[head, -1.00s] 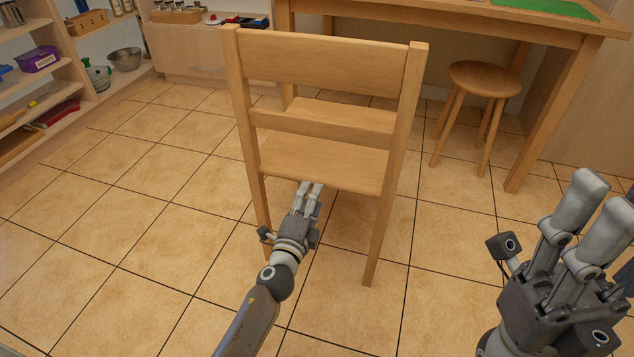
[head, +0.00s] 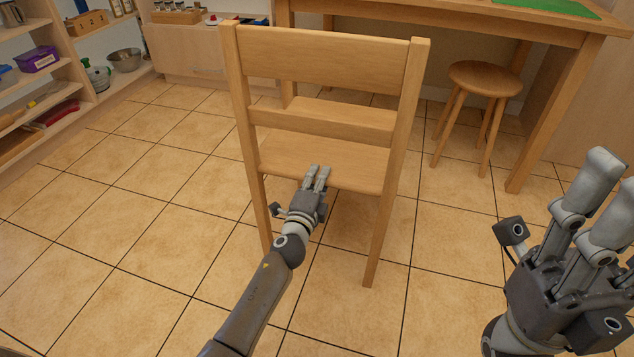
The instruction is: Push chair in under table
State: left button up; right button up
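The light wooden chair (head: 322,57) stands upright in the middle of the head view, its back towards me. Its seat (head: 330,162) shows below the back slats and faces the wooden table (head: 440,22) behind it. The chair is in front of the table's left part. My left gripper (head: 301,190) is low behind the chair, between its rear legs. Its fingers overlap the seat's near edge, and its thumb is spread to the left. I cannot tell whether the fingers touch the seat. My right gripper (head: 560,205) is open and empty at the lower right, apart from the chair.
A round wooden stool (head: 485,78) stands under the table's right side, right of the chair. A green mat (head: 560,7) lies on the tabletop. Shelves (head: 75,115) with bowls and boxes line the left wall. The tiled floor (head: 110,225) left of the chair is clear.

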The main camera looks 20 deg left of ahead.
pick_arm(q)
grip_shut()
jog(key=shift+f, duration=0.25)
dwell(0.5)
